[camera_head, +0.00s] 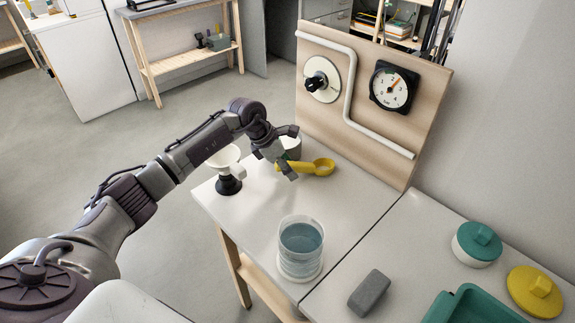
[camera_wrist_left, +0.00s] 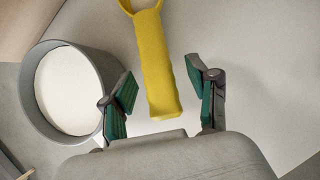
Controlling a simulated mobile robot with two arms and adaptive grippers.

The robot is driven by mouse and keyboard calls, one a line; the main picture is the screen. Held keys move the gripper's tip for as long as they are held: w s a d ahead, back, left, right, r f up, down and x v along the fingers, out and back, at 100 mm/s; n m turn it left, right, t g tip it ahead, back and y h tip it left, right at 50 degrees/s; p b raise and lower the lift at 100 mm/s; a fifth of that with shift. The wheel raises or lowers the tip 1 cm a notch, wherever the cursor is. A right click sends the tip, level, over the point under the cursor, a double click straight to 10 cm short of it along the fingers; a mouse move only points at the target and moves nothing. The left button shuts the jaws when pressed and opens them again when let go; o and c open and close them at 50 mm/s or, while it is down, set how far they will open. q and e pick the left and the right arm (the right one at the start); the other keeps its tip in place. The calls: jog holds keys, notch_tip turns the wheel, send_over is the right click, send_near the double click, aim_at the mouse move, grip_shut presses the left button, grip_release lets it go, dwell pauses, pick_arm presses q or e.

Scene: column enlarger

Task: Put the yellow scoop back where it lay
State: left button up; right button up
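The yellow scoop (camera_head: 318,167) lies on the white tabletop near the panel's foot, its bowl to the right and its handle toward my left gripper (camera_head: 283,167). In the left wrist view the scoop's handle (camera_wrist_left: 157,65) reaches between the two green-padded fingers, with a gap on both sides; the bowl is mostly cut off at the top. My left gripper is open, low over the handle end. A grey cup with white contents (camera_wrist_left: 42,105) stands close beside the left finger there; in the head view the cup (camera_head: 294,148) is partly behind the gripper. My right gripper is not in view.
A white funnel on a black-based stand (camera_head: 228,184) stands left of the gripper. A clear beaker of bluish liquid (camera_head: 300,250) and a grey block (camera_head: 369,293) are nearer. A wooden panel (camera_head: 425,115) with dial and pipe rises behind. The tabletop's middle is clear.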

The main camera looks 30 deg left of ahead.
pick_arm(q)
jog(key=shift+r, duration=0.1)
dwell(0.5)
jog(key=shift+p+v, duration=0.8)
jog(key=shift+v, duration=0.4)
jog(key=p+v, duration=0.2)
jog(key=v, duration=0.3)
jog(key=shift+s+a+r+p, duration=0.1)
jog(key=shift+a+r+p, duration=0.05)
jog(key=shift+p, duration=0.25)
jog(key=v, duration=1.2)
jog(key=shift+a, duration=0.1)
